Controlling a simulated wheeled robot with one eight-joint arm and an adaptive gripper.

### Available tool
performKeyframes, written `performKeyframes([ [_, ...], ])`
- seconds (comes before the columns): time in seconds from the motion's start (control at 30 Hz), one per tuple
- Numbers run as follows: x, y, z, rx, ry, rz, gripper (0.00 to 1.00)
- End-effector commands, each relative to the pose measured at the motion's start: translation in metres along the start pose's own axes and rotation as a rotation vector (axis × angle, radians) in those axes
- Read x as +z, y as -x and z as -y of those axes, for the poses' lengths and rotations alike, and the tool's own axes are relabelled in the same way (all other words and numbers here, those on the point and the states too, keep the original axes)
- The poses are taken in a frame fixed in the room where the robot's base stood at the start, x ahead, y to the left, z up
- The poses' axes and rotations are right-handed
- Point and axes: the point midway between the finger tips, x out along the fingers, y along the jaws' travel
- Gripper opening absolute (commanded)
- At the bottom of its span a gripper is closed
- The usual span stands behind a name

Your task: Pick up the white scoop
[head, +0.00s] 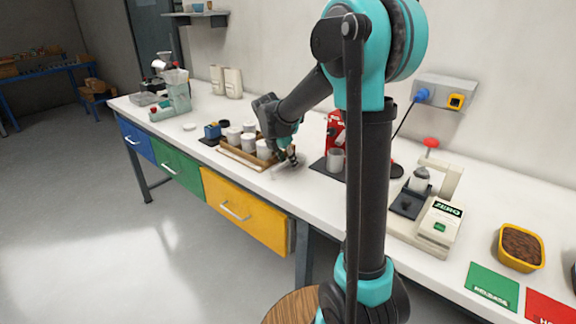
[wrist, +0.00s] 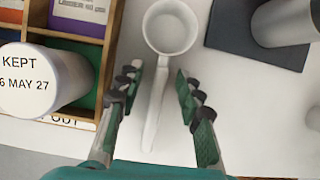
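The white scoop (wrist: 170,28) lies on the white bench top in the wrist view, its round bowl at the top and its handle running down toward me. My gripper (wrist: 158,85) is open, with one finger on each side of the scoop's handle and visible gaps between. In the head view my gripper (head: 287,158) is low over the bench, just right of a wooden tray. The scoop is hard to make out there, pale and partly hidden by the gripper.
The wooden tray (head: 238,155) holds several white jars, close on the left. A jar marked "KEPT" (wrist: 40,80) stands near my left finger. On the right is a dark mat (wrist: 232,35) with a grey metal cylinder (wrist: 285,20). A scale marked "ZERO" (head: 440,222) stands farther right.

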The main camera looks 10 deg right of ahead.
Motion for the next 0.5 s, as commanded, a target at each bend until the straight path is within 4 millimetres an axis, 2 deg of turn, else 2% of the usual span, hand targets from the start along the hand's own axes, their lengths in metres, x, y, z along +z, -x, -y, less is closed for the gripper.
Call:
performKeyframes([
  [0.03,-0.0001,0.0001,0.0,0.0,0.0,0.0,0.33],
  [0.3,-0.0001,0.0003,-0.0001,0.0,0.0,0.0,0.0],
  [0.5,-0.0001,0.0004,-0.0001,0.0,0.0,0.0,0.0],
])
